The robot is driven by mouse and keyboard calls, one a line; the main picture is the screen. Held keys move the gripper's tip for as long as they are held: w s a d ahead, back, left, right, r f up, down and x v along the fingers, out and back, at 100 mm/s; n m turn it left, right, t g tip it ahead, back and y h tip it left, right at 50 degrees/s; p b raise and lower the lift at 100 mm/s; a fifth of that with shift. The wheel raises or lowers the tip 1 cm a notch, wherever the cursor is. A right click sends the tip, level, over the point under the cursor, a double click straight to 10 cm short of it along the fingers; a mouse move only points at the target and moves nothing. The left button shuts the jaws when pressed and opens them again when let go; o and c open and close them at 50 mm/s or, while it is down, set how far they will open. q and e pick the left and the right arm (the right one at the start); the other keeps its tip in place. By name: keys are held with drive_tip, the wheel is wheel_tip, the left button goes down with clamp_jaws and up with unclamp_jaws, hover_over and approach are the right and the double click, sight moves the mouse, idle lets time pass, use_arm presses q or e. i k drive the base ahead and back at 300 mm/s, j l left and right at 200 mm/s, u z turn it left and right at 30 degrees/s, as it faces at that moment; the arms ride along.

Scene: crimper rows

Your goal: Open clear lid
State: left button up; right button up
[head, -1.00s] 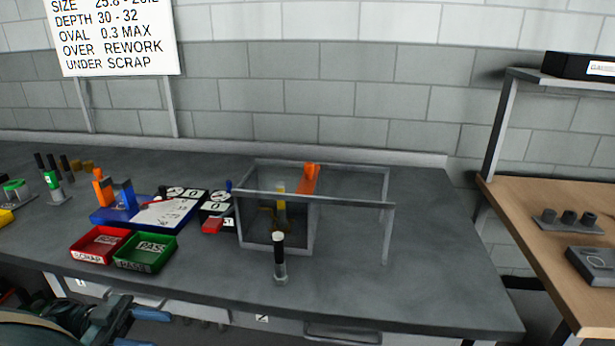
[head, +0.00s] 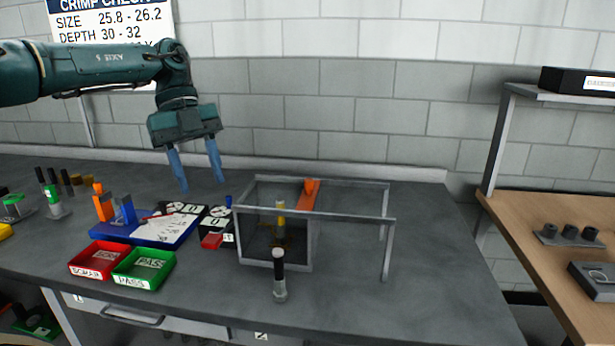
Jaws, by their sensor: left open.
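The clear lid (head: 345,216) is a see-through panel in a grey frame, part of the box-like enclosure at the middle right of the grey bench. The enclosure's framed front (head: 275,268) stands on the bench, with a yellow-topped part (head: 280,215) and an orange piece (head: 309,192) behind the clear panels. Whether the lid is shut is hard to tell. My left gripper (head: 198,184) is open and empty, fingers pointing down, above the bench and to the left of the enclosure, apart from it. My right gripper is not in view.
A red tray (head: 98,261), a green tray (head: 144,267) and a blue board (head: 150,231) with paper lie to the left. The bench right of the enclosure is clear.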

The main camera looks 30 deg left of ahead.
sight(305, 202)
drive_tip(key=i, duration=1)
